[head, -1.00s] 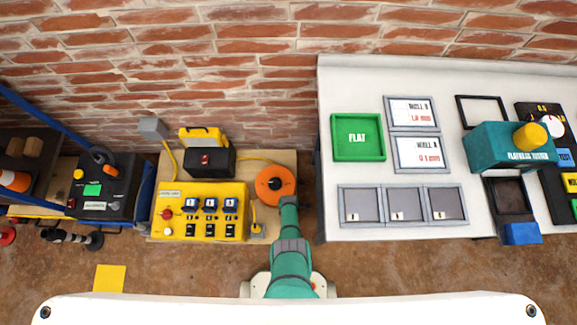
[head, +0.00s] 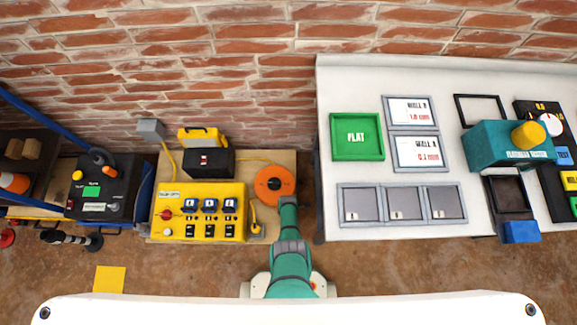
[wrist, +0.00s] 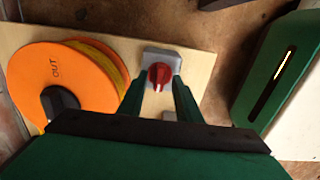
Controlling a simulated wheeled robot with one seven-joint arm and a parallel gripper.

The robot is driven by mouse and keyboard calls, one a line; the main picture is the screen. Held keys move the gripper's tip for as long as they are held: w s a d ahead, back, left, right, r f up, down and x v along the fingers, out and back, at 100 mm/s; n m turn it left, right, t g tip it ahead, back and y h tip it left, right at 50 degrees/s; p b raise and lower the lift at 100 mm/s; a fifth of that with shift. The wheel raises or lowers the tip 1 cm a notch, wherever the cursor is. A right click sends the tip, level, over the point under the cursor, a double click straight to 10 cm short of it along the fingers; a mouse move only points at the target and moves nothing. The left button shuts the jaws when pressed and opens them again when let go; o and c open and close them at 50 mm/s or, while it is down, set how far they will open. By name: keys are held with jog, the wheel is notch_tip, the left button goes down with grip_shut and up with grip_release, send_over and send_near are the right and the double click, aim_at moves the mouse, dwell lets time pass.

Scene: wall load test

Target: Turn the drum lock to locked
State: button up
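The drum lock is a red knob (wrist: 159,76) on a light grey plate (wrist: 149,55), on the pale wooden board beside the orange drum. A pale mark shows on the knob. My gripper (wrist: 160,90) reaches toward it with its two green fingers apart, one on each side of the knob in the picture. I cannot tell whether the fingers touch it. The orange drum (wrist: 37,68), marked OUT, has a black hub and also shows in the head view (head: 268,194). In the head view, my arm ends beside the drum and the lock is hidden.
A yellow switch box (head: 198,211) stands left of the drum, with a black box (head: 208,161) behind it.

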notch_tip(320, 180, up, 11)
jog(key=shift+f, duration=0.15)
dwell(0.8)
dwell(0.4)
jog(key=s+a+r+m+t, duration=0.3)
jog(key=s+r+m+t, duration=0.5)
jog(key=r, duration=0.6)
jog(key=s+d+r+m+t, duration=0.1)
jog(key=s+r+m+t, duration=0.1)
jog(key=r, duration=1)
jog(key=s+d+r+m+t, duration=0.1)
jog(key=s+r+m+t, duration=0.1)
jog(key=r, duration=1.1)
jog(key=s+r+m+t, duration=0.3)
jog(key=r+m, duration=0.3)
jog(key=r, duration=0.6)
jog(key=shift+d+r, duration=0.35)
jog(key=shift+d, duration=0.05)
